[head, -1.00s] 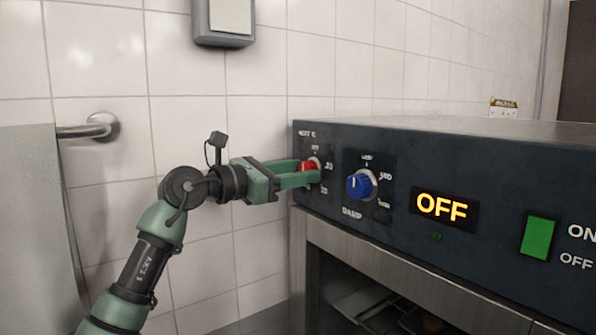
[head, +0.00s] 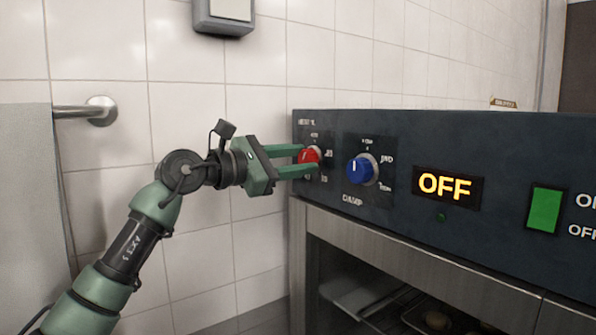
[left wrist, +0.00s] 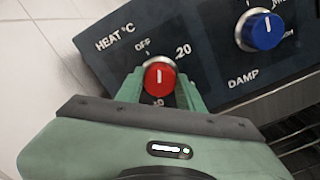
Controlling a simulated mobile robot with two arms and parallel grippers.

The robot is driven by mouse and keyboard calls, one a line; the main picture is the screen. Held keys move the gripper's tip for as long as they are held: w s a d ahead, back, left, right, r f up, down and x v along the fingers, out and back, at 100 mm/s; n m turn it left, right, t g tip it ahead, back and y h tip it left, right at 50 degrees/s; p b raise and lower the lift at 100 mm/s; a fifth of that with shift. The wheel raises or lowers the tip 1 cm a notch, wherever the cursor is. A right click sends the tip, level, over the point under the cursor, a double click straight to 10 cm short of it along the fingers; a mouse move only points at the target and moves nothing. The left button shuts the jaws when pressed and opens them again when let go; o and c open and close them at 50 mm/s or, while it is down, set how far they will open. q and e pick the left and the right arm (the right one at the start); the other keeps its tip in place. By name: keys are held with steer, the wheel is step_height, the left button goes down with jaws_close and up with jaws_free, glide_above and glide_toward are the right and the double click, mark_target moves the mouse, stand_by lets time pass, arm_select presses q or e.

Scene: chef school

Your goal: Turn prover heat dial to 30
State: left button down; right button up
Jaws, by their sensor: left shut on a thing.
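The red heat dial (head: 309,157) is at the left end of the prover's dark control panel (head: 400,150). In the left wrist view the red dial (left wrist: 158,77) has a white mark pointing up the picture, between the "OFF" and "20" labels. My left gripper (head: 308,162) has its two green fingers on opposite sides of the dial and is shut on it. The left gripper (left wrist: 158,85) hides part of the lower scale in the wrist view. The amber display (head: 447,187) reads "OFF". My right gripper is not in view.
The blue damp dial (head: 362,170) sits just right of the heat dial. A green switch (head: 545,209) is farther right. A towel (head: 30,190) hangs from a wall rail (head: 90,111) at the left. The tiled wall is close behind my left arm.

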arm_select(q)
steer(key=m+b, duration=0.1)
steer(key=m, duration=0.1)
steer(key=shift+m, duration=0.4)
steer(key=m+b, duration=0.1)
steer(key=m, duration=0.1)
steer(key=shift+m, duration=0.4)
steer(key=m+b, duration=0.1)
steer(key=m, duration=0.4)
steer(key=shift+s+f, duration=0.1)
steer(key=shift+f, duration=0.05)
steer(key=m, duration=0.6)
steer(key=shift+f+m, duration=0.15)
steer(key=shift+m, duration=0.25)
steer(key=m, duration=0.5)
steer(key=shift+f, duration=0.15)
steer(key=c, duration=0.9)
jaws_free()
